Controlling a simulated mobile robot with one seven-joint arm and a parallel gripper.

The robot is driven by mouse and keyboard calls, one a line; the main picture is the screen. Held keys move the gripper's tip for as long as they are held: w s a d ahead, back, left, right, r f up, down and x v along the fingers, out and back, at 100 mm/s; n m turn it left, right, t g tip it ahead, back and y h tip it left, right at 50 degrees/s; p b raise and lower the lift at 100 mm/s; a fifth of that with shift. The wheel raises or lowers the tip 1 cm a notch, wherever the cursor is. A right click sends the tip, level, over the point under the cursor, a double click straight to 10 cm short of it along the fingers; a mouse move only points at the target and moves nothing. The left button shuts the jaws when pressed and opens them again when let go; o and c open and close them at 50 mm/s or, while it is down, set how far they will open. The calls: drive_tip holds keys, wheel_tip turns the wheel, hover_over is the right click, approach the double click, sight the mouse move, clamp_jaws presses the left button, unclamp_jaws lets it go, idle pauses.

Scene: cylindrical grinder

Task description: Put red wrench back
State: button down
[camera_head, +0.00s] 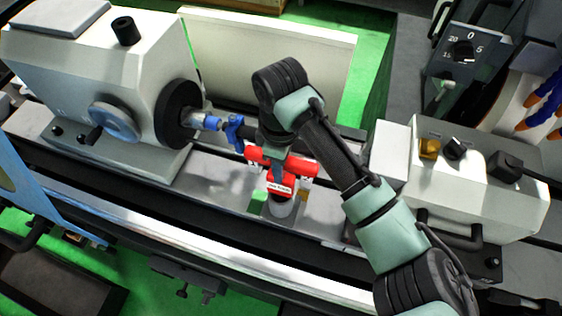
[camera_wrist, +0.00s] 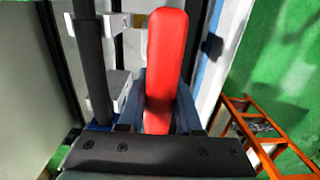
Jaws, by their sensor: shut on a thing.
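The red wrench (camera_head: 282,160) shows in the head view as a red bar lying across, just under the end of my arm, at the middle of the machine bed. In the wrist view the red wrench (camera_wrist: 168,62) is a long, rounded red piece running up the picture between the fingers. My gripper (camera_wrist: 163,112) is shut on it. In the head view my gripper (camera_head: 274,170) partly covers the wrench. A red, labelled piece (camera_head: 281,188) on a pale round base shows directly below; I cannot tell whether the wrench touches it.
A blue clamp (camera_head: 234,131) sits on the shaft to the left, by the white headstock (camera_head: 120,85). The white tailstock block (camera_head: 480,175) stands to the right. A cream panel (camera_head: 265,60) rises behind. An orange frame (camera_wrist: 265,135) shows at right in the wrist view.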

drive_tip(key=shift+f, duration=0.15)
drive_tip(key=shift+f, duration=0.2)
drive_tip(key=c, duration=0.6)
unclamp_jaws()
wheel_tip(320, 180, up, 11)
drive_tip(key=b, duration=0.2)
drive_tip(key=shift+f+b, duration=0.15)
drive_tip(key=shift+b, duration=0.25)
drive_tip(key=shift+r, duration=0.85)
